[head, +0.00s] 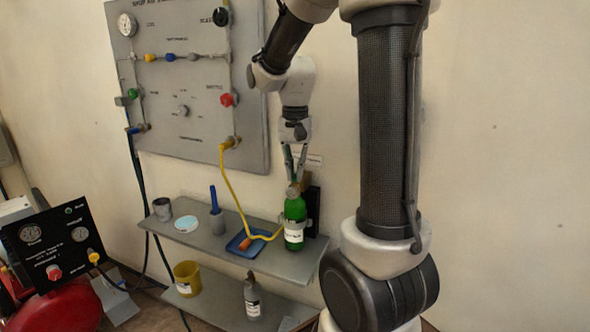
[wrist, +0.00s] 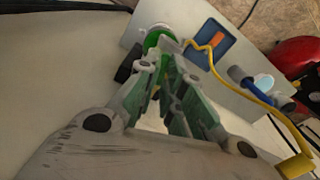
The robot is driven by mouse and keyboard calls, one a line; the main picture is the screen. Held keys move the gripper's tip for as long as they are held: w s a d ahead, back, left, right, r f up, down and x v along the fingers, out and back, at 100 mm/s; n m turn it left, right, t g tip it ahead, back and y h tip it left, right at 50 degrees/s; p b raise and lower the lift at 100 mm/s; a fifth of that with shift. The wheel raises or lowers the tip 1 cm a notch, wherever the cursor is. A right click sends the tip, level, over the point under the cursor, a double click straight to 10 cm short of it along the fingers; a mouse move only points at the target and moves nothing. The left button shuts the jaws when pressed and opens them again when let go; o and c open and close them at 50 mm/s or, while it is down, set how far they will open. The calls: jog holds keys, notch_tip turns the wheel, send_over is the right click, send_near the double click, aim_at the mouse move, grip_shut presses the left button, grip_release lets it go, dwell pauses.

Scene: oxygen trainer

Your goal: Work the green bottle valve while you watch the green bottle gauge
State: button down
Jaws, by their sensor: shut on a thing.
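The green bottle (head: 294,222) stands upright at the right end of the grey shelf, with a white label on its front. Its valve (head: 293,190) is at the top. My gripper (head: 294,183) points down from above and is shut on the valve. In the wrist view, my gripper's fingers (wrist: 172,92) reach to the bottle top, and a part of the green bottle (wrist: 153,40) shows beyond them. The fingers hide most of the valve. I cannot make out a bottle gauge or its needle in either view.
The shelf (head: 185,238) also holds a blue tray (head: 238,243) with an orange item, a grey cup (head: 162,209) and a blue-handled tool (head: 214,200). A yellow hose (head: 232,190) hangs from the wall panel (head: 185,75) close to the bottle. A yellow bucket (head: 187,278) stands below.

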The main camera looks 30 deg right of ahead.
jog(key=shift+m, duration=1.6)
jog(key=shift+d, duration=0.1)
jog(key=c, duration=1.5)
grip_release()
jog(key=shift+c, duration=0.2)
notch_tip(320, 180, up, 12)
